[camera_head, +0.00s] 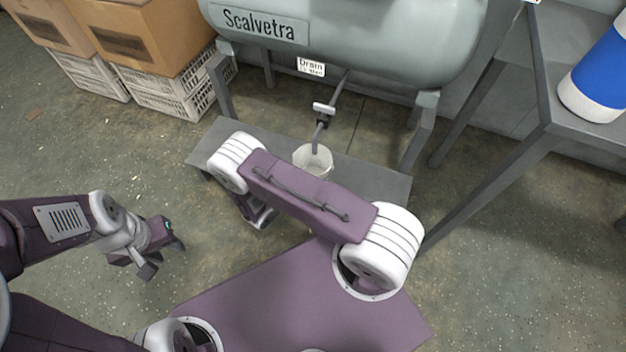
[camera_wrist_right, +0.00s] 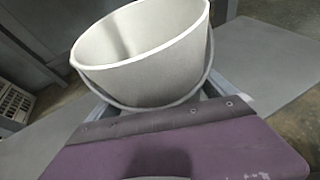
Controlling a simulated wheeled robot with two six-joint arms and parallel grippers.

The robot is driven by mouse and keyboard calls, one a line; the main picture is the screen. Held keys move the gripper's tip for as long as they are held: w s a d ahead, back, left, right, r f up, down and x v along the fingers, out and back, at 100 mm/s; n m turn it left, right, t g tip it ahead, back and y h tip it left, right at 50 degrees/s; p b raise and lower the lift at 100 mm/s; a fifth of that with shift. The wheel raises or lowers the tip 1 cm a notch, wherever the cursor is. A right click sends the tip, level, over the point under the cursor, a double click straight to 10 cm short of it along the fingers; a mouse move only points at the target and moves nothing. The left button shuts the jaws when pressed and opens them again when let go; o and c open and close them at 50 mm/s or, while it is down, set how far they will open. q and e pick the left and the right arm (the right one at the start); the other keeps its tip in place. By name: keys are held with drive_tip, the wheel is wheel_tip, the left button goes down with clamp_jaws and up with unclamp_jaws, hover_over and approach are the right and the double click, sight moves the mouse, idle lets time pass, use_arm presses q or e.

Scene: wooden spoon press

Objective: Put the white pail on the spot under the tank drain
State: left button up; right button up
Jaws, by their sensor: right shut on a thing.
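The white pail (camera_head: 313,158) is upright below the drain pipe (camera_head: 320,132) of the grey tank (camera_head: 370,35). The pipe's lower end overlaps the pail's mouth in the head view. My arm link hides the pail's lower part and the spot beneath it. In the right wrist view the pail (camera_wrist_right: 145,60) fills the upper middle, its mouth open and empty, its thin handle hanging down in front. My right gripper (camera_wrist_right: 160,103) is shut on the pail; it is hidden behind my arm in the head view. My left gripper (camera_head: 164,258) is open and empty over the floor.
A low grey platform (camera_head: 385,182) lies under the tank, between its legs (camera_head: 420,135). Cardboard boxes (camera_head: 150,35) on white crates (camera_head: 175,95) stand at the back left. A grey table (camera_head: 590,130) with a blue-and-white container (camera_head: 600,75) is at right.

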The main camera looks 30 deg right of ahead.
drive_tip(key=shift+d, duration=0.1)
drive_tip(key=f+b, duration=0.2)
drive_tip(key=b, duration=0.1)
drive_tip(key=f+b, duration=0.1)
drive_tip(key=f, duration=0.1)
drive_tip(key=shift+w+d, duration=0.2)
drive_tip(key=shift+d, duration=0.15)
drive_tip(key=shift+r, duration=0.3)
drive_tip(key=shift+f, duration=0.15)
drive_tip(key=o, duration=1.1)
drive_tip(key=shift+o, duration=0.2)
